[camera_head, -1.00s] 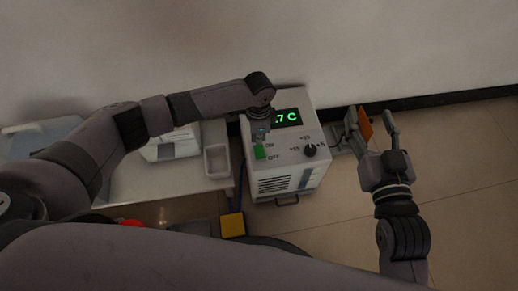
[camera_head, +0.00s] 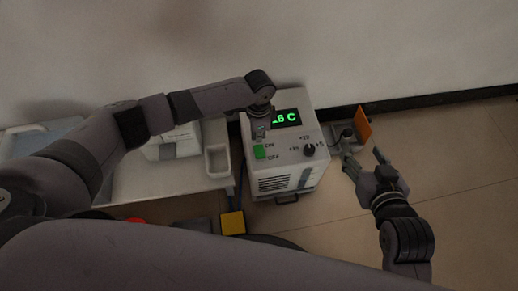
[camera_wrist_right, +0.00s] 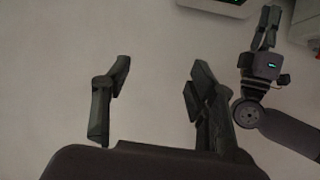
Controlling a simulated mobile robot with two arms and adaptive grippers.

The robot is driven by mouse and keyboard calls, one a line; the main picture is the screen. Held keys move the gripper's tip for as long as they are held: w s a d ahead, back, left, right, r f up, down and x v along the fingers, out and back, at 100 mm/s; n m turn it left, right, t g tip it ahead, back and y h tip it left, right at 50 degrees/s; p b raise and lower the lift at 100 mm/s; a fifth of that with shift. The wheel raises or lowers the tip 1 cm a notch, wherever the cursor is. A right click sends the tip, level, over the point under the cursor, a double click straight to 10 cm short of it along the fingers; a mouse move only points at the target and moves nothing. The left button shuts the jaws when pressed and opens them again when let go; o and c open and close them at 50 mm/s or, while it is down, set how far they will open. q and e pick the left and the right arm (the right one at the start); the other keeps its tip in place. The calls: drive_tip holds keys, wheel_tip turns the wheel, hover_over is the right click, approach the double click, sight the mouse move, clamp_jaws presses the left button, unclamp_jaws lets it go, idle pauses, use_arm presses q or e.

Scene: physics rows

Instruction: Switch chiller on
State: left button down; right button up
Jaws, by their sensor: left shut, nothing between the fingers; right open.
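The chiller (camera_head: 313,165) is a white box on the floor against the wall. Its green display (camera_head: 287,118) is lit and ends in "6 C"; my left arm hides its left part. A green switch (camera_head: 260,152) with ON and OFF marks sits on the panel. A black knob (camera_head: 309,150) is right of it. My left gripper (camera_head: 260,135) is shut and empty, just above the switch; I cannot tell if it touches. It also shows in the right wrist view (camera_wrist_right: 268,28). My right gripper (camera_head: 362,154) is open and empty, right of the chiller.
An orange plate (camera_head: 363,124) on a grey stand (camera_head: 340,135) is beside the chiller, close to my right gripper. A white table (camera_head: 170,186) with a small tray (camera_head: 217,162) stands at left. A yellow block (camera_head: 232,223) is in front.

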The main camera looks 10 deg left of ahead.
use_arm(q)
drive_tip(key=shift+r+p, duration=0.35)
drive_tip(key=shift+r, duration=0.2)
drive_tip(key=shift+r+p, duration=0.3)
drive_tip(key=shift+p, duration=0.3)
drive_tip(key=shift+r, duration=0.2)
use_arm(e)
drive_tip(key=s+d+f+g+h, duration=0.1)
drive_tip(key=s+d+f+g, duration=0.2)
drive_tip(key=s+f+g, duration=0.3)
drive_tip(key=shift+s+d+f+g+h, duration=0.4)
drive_tip(key=shift+s+f, duration=0.15)
drive_tip(key=shift+s, duration=1.45)
